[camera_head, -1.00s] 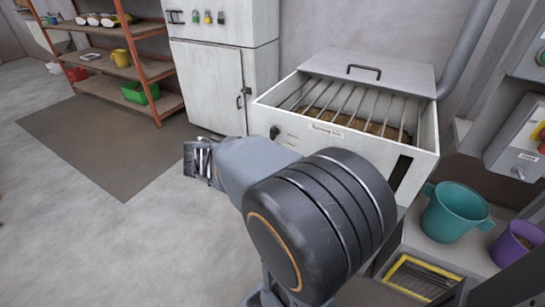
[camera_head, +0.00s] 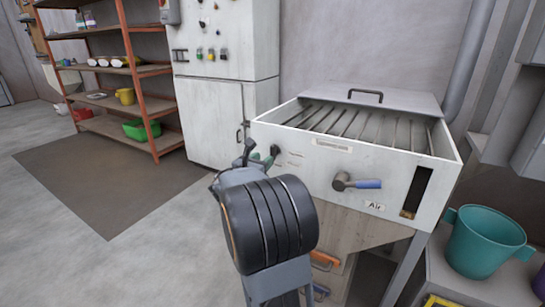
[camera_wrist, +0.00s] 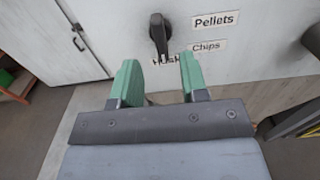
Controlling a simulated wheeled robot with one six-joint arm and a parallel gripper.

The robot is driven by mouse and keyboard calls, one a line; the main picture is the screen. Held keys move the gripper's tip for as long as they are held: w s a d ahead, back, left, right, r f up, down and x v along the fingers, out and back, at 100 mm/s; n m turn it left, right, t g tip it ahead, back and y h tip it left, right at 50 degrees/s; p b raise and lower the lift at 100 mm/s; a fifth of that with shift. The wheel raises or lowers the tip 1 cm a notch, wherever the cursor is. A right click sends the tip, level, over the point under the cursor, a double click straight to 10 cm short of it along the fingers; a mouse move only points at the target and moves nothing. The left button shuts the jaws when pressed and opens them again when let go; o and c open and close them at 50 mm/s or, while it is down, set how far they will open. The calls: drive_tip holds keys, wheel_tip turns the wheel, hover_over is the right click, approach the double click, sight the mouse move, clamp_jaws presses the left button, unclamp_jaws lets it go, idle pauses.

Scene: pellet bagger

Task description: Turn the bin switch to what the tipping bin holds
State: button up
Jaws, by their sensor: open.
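The tipping bin (camera_head: 300,165) is a white box with a barred top. Its contents do not show clearly through the bars (camera_head: 370,125) now; a dark slot (camera_head: 417,190) in its front has some brown at the bottom. The bin switch (camera_wrist: 158,32) is a black elongated knob, roughly upright, on the white front. Labels Pellets (camera_wrist: 216,20) and Chips (camera_wrist: 206,47) are to its right; a partly covered one, seemingly Husk (camera_wrist: 166,62), is below. My gripper (camera_wrist: 158,72) is open and empty, its green fingers either side below the knob, apparently not touching it.
A lever with a blue grip (camera_head: 357,183), above an Air label (camera_head: 375,206), sticks out right of the switch. A teal bucket (camera_head: 485,240) stands at the right. A white cabinet (camera_head: 215,110) and orange shelving (camera_head: 135,75) are at the left. Open floor lies front left.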

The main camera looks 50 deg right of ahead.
sight(271, 152)
drive_tip(key=shift+b+x, duration=0.7)
drive_tip(key=shift+x, duration=2.85)
drive_tip(key=c, duration=0.6)
